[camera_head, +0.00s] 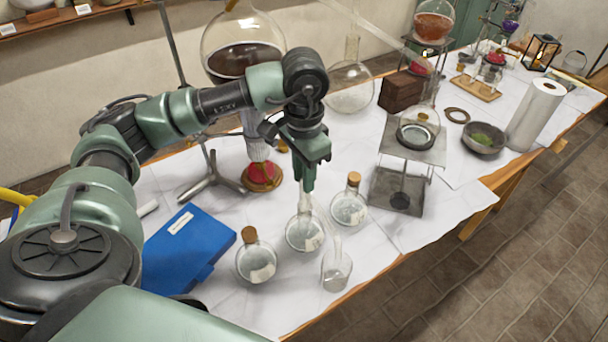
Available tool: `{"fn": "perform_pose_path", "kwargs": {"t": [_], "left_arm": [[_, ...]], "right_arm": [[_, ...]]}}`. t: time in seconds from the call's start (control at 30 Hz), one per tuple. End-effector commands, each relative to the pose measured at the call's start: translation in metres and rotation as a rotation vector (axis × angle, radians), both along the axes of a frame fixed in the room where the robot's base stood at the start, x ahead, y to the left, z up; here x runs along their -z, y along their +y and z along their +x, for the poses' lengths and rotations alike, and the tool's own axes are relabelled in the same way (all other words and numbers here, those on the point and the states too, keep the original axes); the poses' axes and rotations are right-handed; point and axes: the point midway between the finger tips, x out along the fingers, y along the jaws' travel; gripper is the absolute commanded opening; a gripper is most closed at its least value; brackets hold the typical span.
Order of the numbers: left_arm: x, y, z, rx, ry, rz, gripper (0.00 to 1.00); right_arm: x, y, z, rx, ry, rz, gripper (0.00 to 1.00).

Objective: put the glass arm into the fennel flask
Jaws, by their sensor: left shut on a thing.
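My left gripper (307,187) points down over the middle round flask (303,236) and is shut on the glass arm (322,217). The glass arm is a thin clear tube, hard to see, slanting down to the right from the fingertips toward a small clear glass vessel (336,272). I cannot tell whether its end is inside the flask's neck or just above it. A corked round flask (257,264) stands to the left and another corked one (348,208) to the right. Their labels are too small to read, so I cannot tell which is the fennel flask. My right gripper is not in view.
A blue case (185,248) lies left of the flasks. A metal stand (414,150) with a glass vessel is to the right. A large dark-filled flask (240,50) is behind. A bowl (483,139) and paper roll (537,115) stand farther right.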

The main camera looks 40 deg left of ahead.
Motion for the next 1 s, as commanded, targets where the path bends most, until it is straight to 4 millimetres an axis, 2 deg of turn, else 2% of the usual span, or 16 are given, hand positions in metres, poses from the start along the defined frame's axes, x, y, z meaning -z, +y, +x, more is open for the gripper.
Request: {"fn": "perform_pose_path", "kwargs": {"t": [0.37, 0.4, 0.5, 0.73, 0.8, 1.0], "left_arm": [[0.0018, -0.0002, -0.0004, 0.000, 0.002, 0.000, 0.00], [0.0019, -0.0001, -0.0005, 0.000, 0.002, 0.000, 0.25], [0.0019, -0.0001, -0.0005, 0.000, 0.002, 0.000, 0.47], [0.0015, -0.0001, -0.0002, 0.000, 0.001, 0.000, 0.47], [0.0015, -0.0001, -0.0003, 0.000, 0.001, 0.000, 0.66], [0.0013, -0.0001, -0.0001, 0.000, 0.001, 0.000, 0.66]], "right_arm": [[0.0013, -0.0003, 0.0000, 0.000, 0.000, 0.000, 0.47], [0.0013, -0.0003, 0.0000, 0.000, 0.000, 0.000, 0.47], [0.0013, -0.0003, 0.0000, 0.000, 0.000, 0.000, 0.47], [0.0012, -0.0004, 0.0000, 0.000, 0.000, 0.000, 0.47], [0.0012, -0.0004, 0.0000, 0.000, 0.000, 0.000, 0.47], [0.0012, -0.0006, -0.0001, 0.000, 0.000, -0.001, 0.47]]}}
